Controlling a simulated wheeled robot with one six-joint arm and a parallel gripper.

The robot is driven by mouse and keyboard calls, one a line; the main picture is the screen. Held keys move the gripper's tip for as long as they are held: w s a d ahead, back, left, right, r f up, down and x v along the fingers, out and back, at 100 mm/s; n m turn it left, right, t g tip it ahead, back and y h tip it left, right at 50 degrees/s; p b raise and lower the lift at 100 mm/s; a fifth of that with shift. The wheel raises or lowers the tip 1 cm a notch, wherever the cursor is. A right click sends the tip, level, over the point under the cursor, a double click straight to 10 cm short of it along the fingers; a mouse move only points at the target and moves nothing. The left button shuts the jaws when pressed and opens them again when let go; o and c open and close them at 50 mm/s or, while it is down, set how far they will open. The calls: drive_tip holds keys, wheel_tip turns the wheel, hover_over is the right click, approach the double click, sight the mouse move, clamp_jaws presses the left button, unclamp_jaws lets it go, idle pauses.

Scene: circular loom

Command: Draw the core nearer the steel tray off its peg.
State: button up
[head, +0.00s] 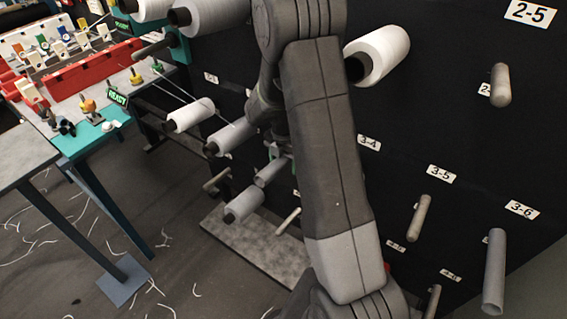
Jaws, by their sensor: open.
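A bare grey core (270,172) sits on a peg of the black panel, left of my arm. Another bare grey core (493,272) hangs on the peg under label 3-6 at the lower right. My gripper (279,150) is small and partly hidden behind my arm. It is open, close above the left core; I cannot tell whether they touch. A flat grey surface (25,152) at the left edge may be the steel tray; I cannot tell for sure.
White yarn bobbins (190,115) fill several pegs left of my arm, and one bobbin (378,53) is right of it. Bare pegs (420,217) jut out at the right. A grey slab (255,245) lies below the panel. Thread scraps litter the floor.

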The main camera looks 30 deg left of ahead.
drive_tip(key=c, duration=1.2)
drive_tip(key=shift+s, duration=0.35)
drive_tip(key=shift+s+r, duration=0.1)
drive_tip(key=shift+s, duration=0.15)
